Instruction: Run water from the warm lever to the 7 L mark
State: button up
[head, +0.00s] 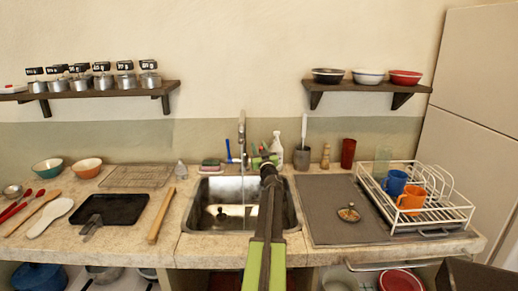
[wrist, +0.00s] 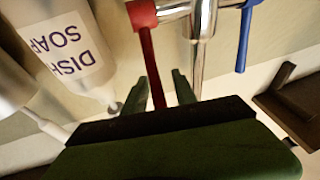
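The chrome tap (head: 241,135) stands behind the sink (head: 213,192); its spout also fills the top of the wrist view (wrist: 203,40). A red lever (wrist: 151,62), taken as the warm one, hangs from the tap's red-capped left end in the wrist view. A blue lever (wrist: 244,40) hangs on the right; it shows in the head view (head: 228,150). My gripper (wrist: 162,85) is open, its fingers either side of the red lever with gaps. I see no clear stream and no litre marks.
A dish soap bottle (wrist: 70,50) stands close left of my gripper in the wrist view; it also shows in the head view (head: 276,148). A green sponge (head: 210,164) lies behind the sink. A dish rack (head: 440,205) with mugs stands at right.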

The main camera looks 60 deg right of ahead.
jog(key=b+v, duration=0.3)
jog(key=v, duration=0.9)
jog(key=shift+r, duration=0.1)
